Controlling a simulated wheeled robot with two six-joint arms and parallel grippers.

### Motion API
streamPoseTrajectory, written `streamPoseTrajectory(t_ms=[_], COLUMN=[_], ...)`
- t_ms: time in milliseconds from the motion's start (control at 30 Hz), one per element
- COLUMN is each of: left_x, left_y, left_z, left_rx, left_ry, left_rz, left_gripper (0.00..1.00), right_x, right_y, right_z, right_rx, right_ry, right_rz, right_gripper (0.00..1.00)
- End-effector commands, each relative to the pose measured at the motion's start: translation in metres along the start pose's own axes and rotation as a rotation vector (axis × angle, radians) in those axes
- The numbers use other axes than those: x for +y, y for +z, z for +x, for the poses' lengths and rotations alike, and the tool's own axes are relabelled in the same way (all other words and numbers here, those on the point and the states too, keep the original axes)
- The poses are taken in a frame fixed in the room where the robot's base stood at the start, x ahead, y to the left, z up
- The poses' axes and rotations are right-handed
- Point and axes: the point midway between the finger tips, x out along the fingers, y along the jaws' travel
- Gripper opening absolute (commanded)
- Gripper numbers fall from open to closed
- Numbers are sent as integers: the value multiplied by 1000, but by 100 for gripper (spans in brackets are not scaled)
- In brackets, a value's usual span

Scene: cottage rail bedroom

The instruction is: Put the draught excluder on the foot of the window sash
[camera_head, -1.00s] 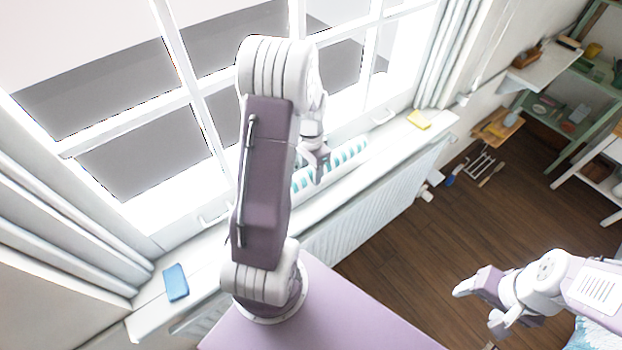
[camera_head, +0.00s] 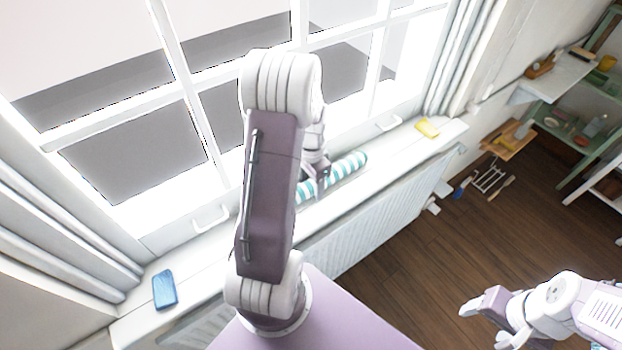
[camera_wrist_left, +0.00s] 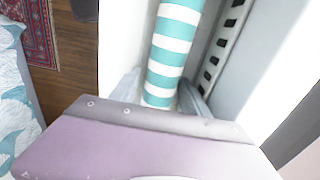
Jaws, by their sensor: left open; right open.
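The draught excluder (camera_head: 347,165) is a teal-and-white striped roll lying on the white window sill, along the foot of the window sash (camera_head: 172,234). My left arm hides its left part in the head view. My left gripper (camera_head: 318,182) is open at the excluder. In the left wrist view the excluder (camera_wrist_left: 170,55) runs between the two open fingers (camera_wrist_left: 160,95); I cannot tell whether they touch it. My right gripper (camera_head: 484,322) is open and empty, over the floor at the lower right.
White handles (camera_head: 211,218) stand on the sash. A radiator (camera_head: 370,215) is below the sill. Tools (camera_head: 490,180) hang beyond; a green shelf (camera_head: 570,125) stands right.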

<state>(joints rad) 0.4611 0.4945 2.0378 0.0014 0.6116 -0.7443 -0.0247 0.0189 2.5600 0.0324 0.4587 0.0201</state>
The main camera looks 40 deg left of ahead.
Motion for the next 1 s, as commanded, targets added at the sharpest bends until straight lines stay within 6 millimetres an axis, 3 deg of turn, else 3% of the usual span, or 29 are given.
streamPoseTrajectory(t_ms=[433, 600, 767, 867, 1000], left_x=[-1, -1, 5, 41, 124], left_y=[-1, -1, -1, -6, 3], left_z=[-102, -118, -118, -106, -76], left_rx=[5, 3, 3, 17, 66], left_ry=[-5, -3, -2, -6, -10], left_rz=[0, 0, -4, -46, -177], left_gripper=[54, 54, 54, 54, 54], right_x=[0, 0, 0, 0, 0], right_y=[-1, -1, -1, -1, -1], right_z=[-12, -13, -13, -13, -13], right_rx=[0, 0, 0, 0, 0], right_ry=[0, 0, 0, 0, 0], right_rz=[0, 0, 0, 0, 0], right_gripper=[67, 67, 67, 67, 67])
